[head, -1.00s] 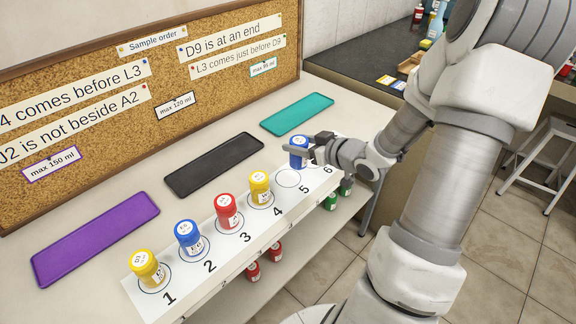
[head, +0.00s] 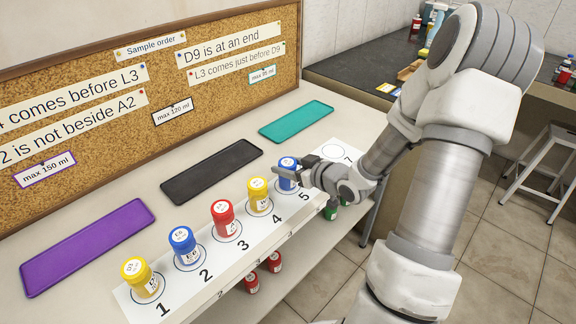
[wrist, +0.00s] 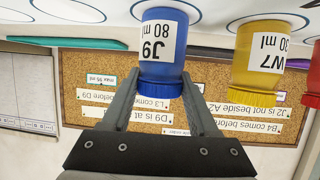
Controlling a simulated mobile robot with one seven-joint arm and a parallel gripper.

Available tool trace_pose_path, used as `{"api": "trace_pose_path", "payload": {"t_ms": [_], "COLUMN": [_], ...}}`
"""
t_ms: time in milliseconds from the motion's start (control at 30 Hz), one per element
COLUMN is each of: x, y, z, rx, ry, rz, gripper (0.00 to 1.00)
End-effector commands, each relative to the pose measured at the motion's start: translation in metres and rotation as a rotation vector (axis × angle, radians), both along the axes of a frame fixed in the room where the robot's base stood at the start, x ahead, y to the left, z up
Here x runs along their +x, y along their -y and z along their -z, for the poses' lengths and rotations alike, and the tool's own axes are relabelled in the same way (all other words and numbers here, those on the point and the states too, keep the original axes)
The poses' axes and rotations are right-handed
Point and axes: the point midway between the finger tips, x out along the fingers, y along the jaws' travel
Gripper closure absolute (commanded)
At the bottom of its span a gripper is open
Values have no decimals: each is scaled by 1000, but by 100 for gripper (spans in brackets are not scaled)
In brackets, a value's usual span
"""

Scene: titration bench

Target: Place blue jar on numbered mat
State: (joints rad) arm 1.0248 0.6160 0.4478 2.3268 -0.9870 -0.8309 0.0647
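The blue jar (head: 288,174), labelled J9 80 ml in the wrist view (wrist: 163,45), is upright between the fingers of my gripper (wrist: 162,75). The fingers close on its sides near the blue lid. In the head view my gripper (head: 291,170) reaches in from the right and partly covers the jar. The jar is at the circle by number 5 on the white numbered mat (head: 186,289). Its base is at about mat height; I cannot tell whether it touches.
A yellow jar (head: 258,196) stands close by at 4, a red jar (head: 223,220) at 3, another blue jar (head: 184,246) at 2, and another yellow jar (head: 139,277) at 1. Circle 7 (head: 337,153) is empty. Purple (head: 88,245), black (head: 212,171) and teal (head: 297,120) trays lie behind.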

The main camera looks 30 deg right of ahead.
Motion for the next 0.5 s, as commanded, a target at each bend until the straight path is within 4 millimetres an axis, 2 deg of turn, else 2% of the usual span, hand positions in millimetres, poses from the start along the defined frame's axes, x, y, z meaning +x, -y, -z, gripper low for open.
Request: {"api": "trace_pose_path", "payload": {"t_ms": [33, 133, 500], "x": [0, 0, 0], "y": [0, 0, 0], "z": [0, 0, -5], "rx": [0, 0, 0], "ry": [-1, -1, 0], "rz": [0, 0, 0], "gripper": [30, 12, 10]}}
